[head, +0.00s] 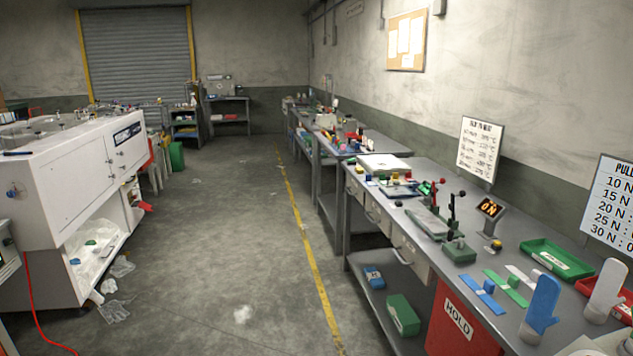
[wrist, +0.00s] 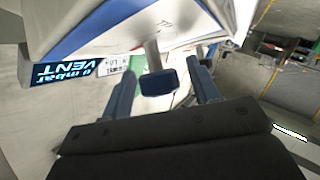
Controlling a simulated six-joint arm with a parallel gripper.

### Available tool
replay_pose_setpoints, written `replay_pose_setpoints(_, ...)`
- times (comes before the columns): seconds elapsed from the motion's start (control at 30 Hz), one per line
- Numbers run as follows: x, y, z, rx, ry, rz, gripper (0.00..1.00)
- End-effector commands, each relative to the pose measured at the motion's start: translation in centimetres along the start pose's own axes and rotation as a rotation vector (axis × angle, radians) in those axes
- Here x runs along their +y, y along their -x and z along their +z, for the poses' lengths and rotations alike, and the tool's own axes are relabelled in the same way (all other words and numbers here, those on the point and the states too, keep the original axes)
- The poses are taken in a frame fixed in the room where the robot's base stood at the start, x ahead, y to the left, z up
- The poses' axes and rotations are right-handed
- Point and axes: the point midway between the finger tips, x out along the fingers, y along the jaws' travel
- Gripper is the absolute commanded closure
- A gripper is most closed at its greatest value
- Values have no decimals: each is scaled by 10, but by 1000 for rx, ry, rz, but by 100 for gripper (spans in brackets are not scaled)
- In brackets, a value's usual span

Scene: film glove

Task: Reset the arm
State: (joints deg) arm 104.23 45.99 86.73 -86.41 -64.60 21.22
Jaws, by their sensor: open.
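My gripper (wrist: 162,72) shows in the wrist view, with its two blue-grey fingers apart. It does not show in the head view. A dark blue block (wrist: 158,83) on a grey stem lies between the fingers in the picture; I cannot tell whether it is between them or beyond them. Behind it is a white housing with a blue band (wrist: 95,32). A lit display (wrist: 62,72) reading "0 mbar VENT" appears upside down at the left.
In the head view, a white machine (head: 75,180) stands at left. A long grey workbench (head: 425,180) along the right wall holds glove forms (head: 540,308), trays, a small press (head: 450,215) and signs. The floor between, with a yellow line (head: 300,222), is mostly clear.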

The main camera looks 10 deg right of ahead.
Motion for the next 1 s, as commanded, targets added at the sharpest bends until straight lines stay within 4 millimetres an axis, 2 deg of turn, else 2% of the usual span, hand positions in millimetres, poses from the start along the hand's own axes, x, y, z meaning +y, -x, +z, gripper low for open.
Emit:
replay_pose_setpoints(0.8,0,163,0,-1,0,4,45)
replay_pose_setpoints(1.0,-1,115,0,3,0,-4,45)
